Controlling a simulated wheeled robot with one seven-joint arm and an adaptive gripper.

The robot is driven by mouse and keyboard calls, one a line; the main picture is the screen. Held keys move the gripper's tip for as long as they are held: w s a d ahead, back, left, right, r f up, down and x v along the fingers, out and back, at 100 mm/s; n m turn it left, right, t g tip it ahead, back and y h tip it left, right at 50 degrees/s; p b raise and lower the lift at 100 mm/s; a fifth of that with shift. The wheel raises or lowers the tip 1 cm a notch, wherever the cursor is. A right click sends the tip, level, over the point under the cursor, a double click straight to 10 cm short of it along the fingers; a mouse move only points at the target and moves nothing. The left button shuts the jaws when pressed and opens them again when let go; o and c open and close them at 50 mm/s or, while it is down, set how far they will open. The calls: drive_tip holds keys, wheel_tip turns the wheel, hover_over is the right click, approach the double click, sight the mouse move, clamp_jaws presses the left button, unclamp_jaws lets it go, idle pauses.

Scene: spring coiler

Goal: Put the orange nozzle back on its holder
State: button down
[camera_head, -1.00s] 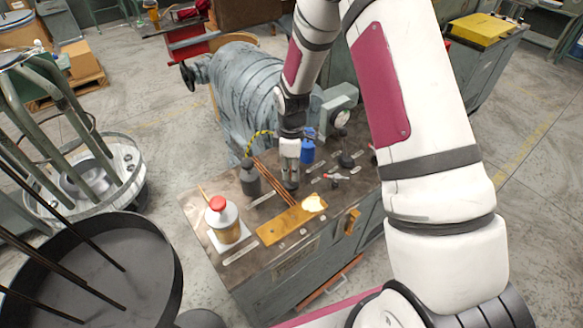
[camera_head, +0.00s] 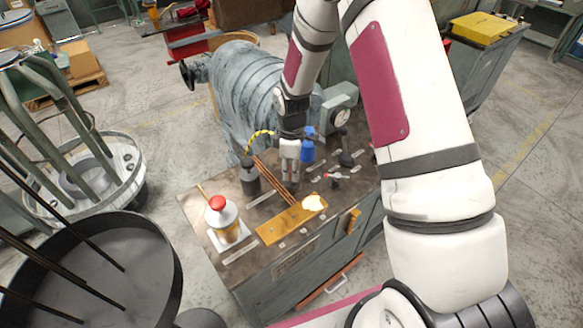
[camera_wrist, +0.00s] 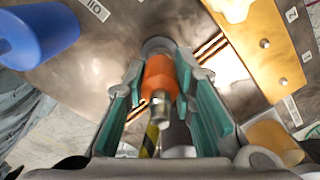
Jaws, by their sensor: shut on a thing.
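The orange nozzle (camera_wrist: 160,76) is between the two teal-padded fingers of my gripper (camera_wrist: 158,88) in the wrist view. The gripper is shut on it. A silver tip shows on the nozzle's near end. A grey round piece (camera_wrist: 157,45) shows at its far end; I cannot tell whether this is the holder or whether they touch. In the head view my gripper (camera_head: 290,172) points down just above the bench top, and the orange of the nozzle cannot be made out there. A yellow-and-black hose (camera_head: 258,136) runs towards the gripper.
A dark bottle (camera_head: 250,178) stands left of my gripper, and a blue cup (camera_head: 308,147) close on its right. Copper rods (camera_head: 276,180) and a yellow plate (camera_head: 285,226) lie nearby. A red-capped container (camera_head: 222,220) stands front left. The grey machine (camera_head: 250,90) is behind.

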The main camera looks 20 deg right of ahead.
drive_tip(key=shift+f, duration=0.25)
drive_tip(key=c, duration=1.3)
unclamp_jaws()
drive_tip(key=shift+r+p, duration=1.95)
drive_tip(key=shift+r, duration=10.55)
